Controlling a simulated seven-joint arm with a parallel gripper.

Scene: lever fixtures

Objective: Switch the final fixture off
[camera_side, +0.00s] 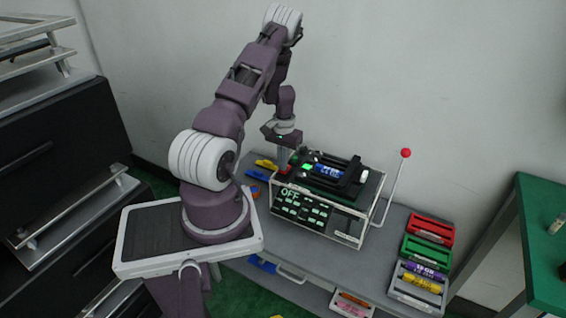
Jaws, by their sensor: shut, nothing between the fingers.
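One lever fixture (345,238) shows, a box with a metal frame on the grey table. Its dark front panel carries white "OFF" lettering and several small green-white marks. A thin lever with a red ball (406,153) rises on its right side and leans up and to the right. On top of the fixture lie a black frame, a blue cylinder (328,171) and small green and red parts. My gripper (283,166) is shut and empty, pointing down at the fixture's back left corner, away from the lever. I cannot tell whether it touches the fixture.
Red (432,228), green (425,250) and grey trays stand right of the fixture; markers lie in the grey one. A green-topped table (548,245) stands at right, black drawers (60,165) at left. A wall rises behind.

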